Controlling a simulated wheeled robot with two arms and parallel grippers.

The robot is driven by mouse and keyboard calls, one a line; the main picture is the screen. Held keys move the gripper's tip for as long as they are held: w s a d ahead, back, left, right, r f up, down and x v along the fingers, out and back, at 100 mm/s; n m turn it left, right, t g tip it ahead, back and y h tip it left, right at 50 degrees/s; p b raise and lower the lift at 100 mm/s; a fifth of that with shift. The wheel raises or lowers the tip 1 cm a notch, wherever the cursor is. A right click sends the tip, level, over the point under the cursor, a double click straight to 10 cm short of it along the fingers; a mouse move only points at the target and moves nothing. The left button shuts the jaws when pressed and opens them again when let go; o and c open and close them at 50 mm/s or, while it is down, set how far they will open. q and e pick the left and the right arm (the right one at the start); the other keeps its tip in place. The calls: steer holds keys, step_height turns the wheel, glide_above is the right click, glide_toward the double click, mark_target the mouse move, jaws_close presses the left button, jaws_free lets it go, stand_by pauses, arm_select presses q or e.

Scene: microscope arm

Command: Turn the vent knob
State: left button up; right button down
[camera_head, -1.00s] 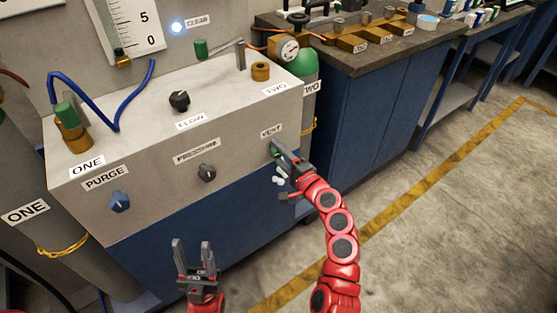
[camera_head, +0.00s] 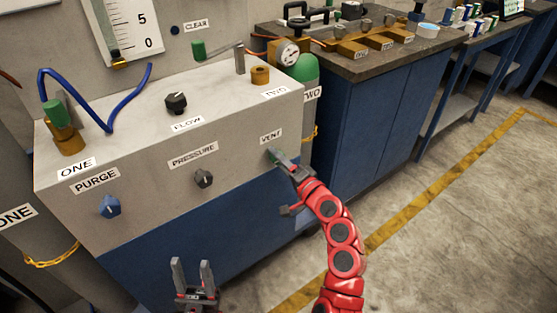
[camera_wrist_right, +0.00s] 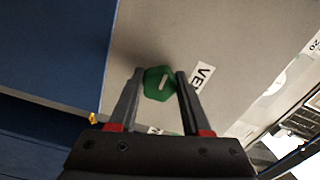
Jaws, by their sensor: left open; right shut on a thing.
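The vent knob is green with a white pointer line and sits on the front face of the grey panel (camera_head: 150,215), under the VENT label (camera_head: 271,136). In the right wrist view the vent knob (camera_wrist_right: 160,84) lies between the two fingertips of my right gripper (camera_wrist_right: 158,78). In the head view my right gripper (camera_head: 281,160) covers most of the knob. The right gripper is shut on it. My left gripper (camera_head: 191,266) is open and empty, low in front of the blue cabinet and away from the panel.
A blue purge knob (camera_head: 110,207), a dark pressure knob (camera_head: 204,178) and a black flow knob (camera_head: 176,103) are on the panel. The CLEAR lamp (camera_head: 174,30) is dark. A workbench (camera_head: 385,100) stands to the right. The floor in front is clear.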

steer(key=shift+c, duration=1.8)
jaws_free()
steer(key=v, duration=1.7)
steer(key=shift+s+p, duration=0.15)
steer(key=shift+p, duration=0.25)
steer(key=shift+d, duration=0.1)
